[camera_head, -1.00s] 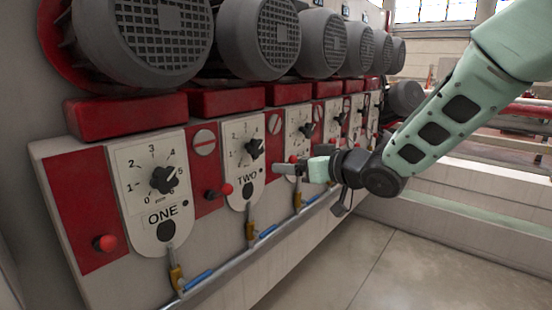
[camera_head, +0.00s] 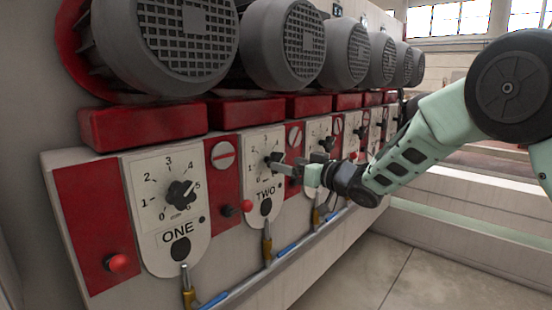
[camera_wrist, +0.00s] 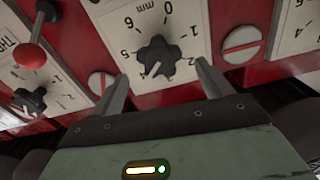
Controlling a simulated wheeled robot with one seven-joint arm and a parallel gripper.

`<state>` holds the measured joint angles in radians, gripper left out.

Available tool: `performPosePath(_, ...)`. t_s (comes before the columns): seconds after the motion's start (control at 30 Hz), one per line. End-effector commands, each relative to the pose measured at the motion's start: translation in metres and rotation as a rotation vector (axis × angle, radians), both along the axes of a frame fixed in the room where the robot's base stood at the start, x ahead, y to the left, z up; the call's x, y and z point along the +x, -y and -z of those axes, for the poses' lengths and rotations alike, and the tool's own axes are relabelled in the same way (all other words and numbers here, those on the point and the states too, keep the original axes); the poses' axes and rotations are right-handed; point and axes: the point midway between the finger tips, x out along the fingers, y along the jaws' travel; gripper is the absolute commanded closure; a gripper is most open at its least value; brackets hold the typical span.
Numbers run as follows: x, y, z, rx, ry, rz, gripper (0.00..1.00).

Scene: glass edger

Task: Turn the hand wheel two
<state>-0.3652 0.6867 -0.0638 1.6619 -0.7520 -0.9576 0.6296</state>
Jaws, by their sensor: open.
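Hand wheel two is a black lobed knob (camera_head: 274,160) on a white dial plate marked TWO (camera_head: 265,193). In the head view my gripper (camera_head: 283,167) partly covers it, reaching in from the right. In the wrist view the knob (camera_wrist: 157,57) sits in the middle of its numbered dial, seen roughly upside down. My gripper (camera_wrist: 162,82) is open and empty, with one finger on each side of the knob. The fingertips look close to the dial plate, with gaps between them and the knob. I cannot tell whether they reach the knob's depth.
Dial ONE (camera_head: 180,196) is to the left, with further similar dials to the right. Red ball levers (camera_head: 246,206) stick out between plates; one (camera_wrist: 33,55) is left in the wrist view. Grey motors (camera_head: 284,45) overhang the panel. A pipe with taps (camera_head: 267,252) runs below.

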Motion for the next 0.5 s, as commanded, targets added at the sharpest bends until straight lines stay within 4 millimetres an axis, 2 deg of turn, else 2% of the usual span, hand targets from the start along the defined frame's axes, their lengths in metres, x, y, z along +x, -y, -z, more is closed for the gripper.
performPosePath(0.1, 0.014, -0.019, -0.001, -0.001, -0.001, -0.001, 0.22)
performPosePath(0.2, 0.024, -0.030, -0.001, 0.000, 0.000, 0.000, 0.22)
performPosePath(0.5, 0.036, -0.046, 0.000, 0.000, 0.000, 0.001, 0.22)
